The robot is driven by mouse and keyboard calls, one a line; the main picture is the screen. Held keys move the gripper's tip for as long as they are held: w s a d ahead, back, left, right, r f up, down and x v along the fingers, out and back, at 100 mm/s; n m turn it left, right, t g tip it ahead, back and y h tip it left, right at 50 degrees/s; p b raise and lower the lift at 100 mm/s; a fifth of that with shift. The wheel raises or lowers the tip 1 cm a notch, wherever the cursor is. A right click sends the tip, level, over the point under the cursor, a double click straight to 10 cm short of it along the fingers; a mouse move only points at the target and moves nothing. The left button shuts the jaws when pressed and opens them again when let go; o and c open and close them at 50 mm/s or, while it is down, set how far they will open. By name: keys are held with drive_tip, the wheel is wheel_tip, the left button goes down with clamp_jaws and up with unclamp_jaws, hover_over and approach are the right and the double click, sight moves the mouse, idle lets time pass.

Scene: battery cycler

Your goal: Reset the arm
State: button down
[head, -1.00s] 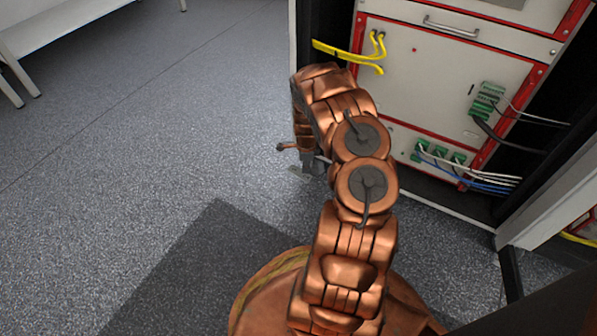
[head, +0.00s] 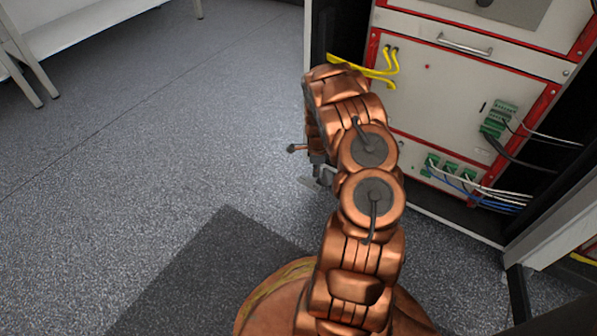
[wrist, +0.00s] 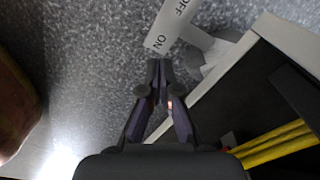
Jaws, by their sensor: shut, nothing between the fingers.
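My gripper (wrist: 159,85) shows in the wrist view with its two dark fingers closed together at the tips and nothing between them. Past the fingertips is a light grey piece lettered ON and OFF (wrist: 170,25), over the speckled floor. I cannot tell whether the fingertips touch it. In the head view my copper arm rises from the base and bends over in front of the cabinet. The gripper is mostly hidden behind the arm there; only a small grey part shows beside it.
The cabinet (head: 450,100) with red-edged panels stands close to the right of my arm. Yellow cables (head: 360,68) stick out at its left, also near the gripper in the wrist view (wrist: 275,145). A white bench (head: 80,30) is at far left. The floor (head: 150,150) between is clear.

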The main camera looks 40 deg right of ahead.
drive_tip(key=s+a+r+n+p, duration=0.2)
drive_tip(key=a+r+n+p, duration=0.35)
drive_tip(key=r, duration=1.25)
drive_tip(key=s+a+r+n+g+p, duration=0.1)
drive_tip(key=s+a+r+n+p, duration=0.2)
drive_tip(key=a+r+p, duration=1)
drive_tip(key=s+a+r+n+p, duration=0.15)
drive_tip(key=r+n+p, duration=0.3)
drive_tip(key=r, duration=1.75)
drive_tip(key=s+a+r+n+p, duration=0.6)
drive_tip(key=s+a+r+p, duration=0.2)
drive_tip(key=s+r+p, duration=0.2)
drive_tip(key=s+a+r+n+p, duration=0.7)
drive_tip(key=s+r, duration=0.6)
drive_tip(key=r, duration=0.5)
drive_tip(key=a+p, duration=0.2)
drive_tip(key=p, duration=0.1)
drive_tip(key=shift+s+a+r+n+g+p, duration=0.2)
drive_tip(key=shift+s+n+g+p, duration=0.1)
drive_tip(key=shift+s+g+p, duration=0.1)
drive_tip(key=shift+d, duration=0.1)
